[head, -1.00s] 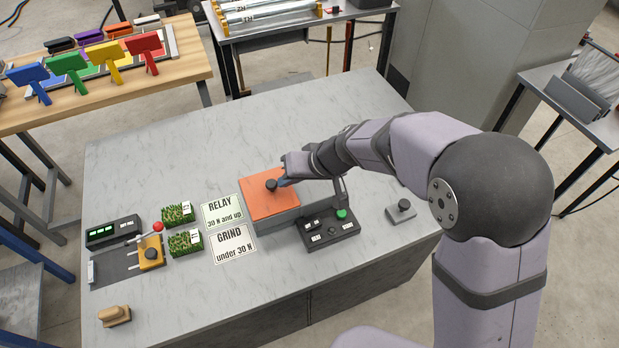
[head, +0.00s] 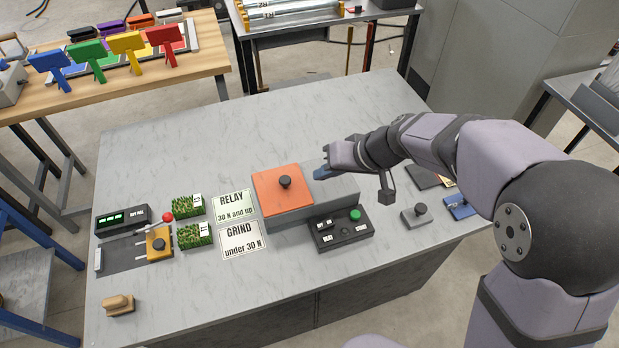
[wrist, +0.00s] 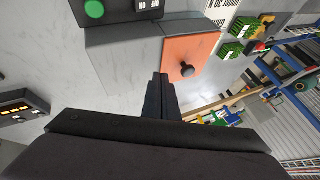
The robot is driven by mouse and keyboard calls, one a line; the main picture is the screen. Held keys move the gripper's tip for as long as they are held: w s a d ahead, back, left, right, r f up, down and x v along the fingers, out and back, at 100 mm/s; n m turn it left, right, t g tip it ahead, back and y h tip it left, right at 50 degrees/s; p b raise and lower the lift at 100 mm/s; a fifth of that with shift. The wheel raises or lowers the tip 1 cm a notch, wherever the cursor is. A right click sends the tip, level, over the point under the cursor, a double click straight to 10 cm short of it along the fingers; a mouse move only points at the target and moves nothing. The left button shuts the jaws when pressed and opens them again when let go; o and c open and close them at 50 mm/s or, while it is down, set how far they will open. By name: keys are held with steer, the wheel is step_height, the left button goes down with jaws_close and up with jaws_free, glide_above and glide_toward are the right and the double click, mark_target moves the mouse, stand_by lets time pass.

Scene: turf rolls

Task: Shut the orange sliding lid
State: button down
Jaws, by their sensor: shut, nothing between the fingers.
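The orange sliding lid (head: 270,198) lies on the left part of a long grey box (head: 290,217), with a round black knob (head: 285,182) standing on it. The right part of the box top shows grey, partly behind my gripper. My gripper (head: 319,175) is shut and empty, just right of the lid and apart from the knob, over the grey part of the box. In the wrist view the closed fingertips (wrist: 160,77) point along the box beside the edge of the orange lid (wrist: 186,52), and the knob (wrist: 187,70) stands clear of them.
A dark control box (head: 341,235) with a green button stands in front of the grey box. RELAY (head: 234,205) and GRIND (head: 241,240) cards lie to its left, near turf pieces (head: 188,206). A grey knobbed block (head: 416,215) sits to the right. The back of the table is clear.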

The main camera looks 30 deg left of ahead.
steer(key=b+v, duration=0.1)
steer(key=v, duration=0.6)
steer(key=shift+d+r, duration=0.2)
steer(key=shift+r, duration=0.1)
steer(key=shift+s, duration=0.1)
steer(key=s+d+f+m+g+h, duration=0.1)
steer(key=s+d+f+m+h, duration=0.45)
steer(key=d+f, duration=0.7)
steer(key=s+d+r+m+h+p, duration=0.1)
steer(key=s+d, duration=0.2)
steer(key=d, duration=0.5)
steer(key=s+d+r+h+p, duration=0.1)
steer(key=s+d, duration=0.3)
steer(key=d, duration=0.5)
steer(key=shift+s+d+r+m+p, duration=0.25)
steer(key=shift+m+p, duration=0.1)
steer(key=shift+p, duration=0.25)
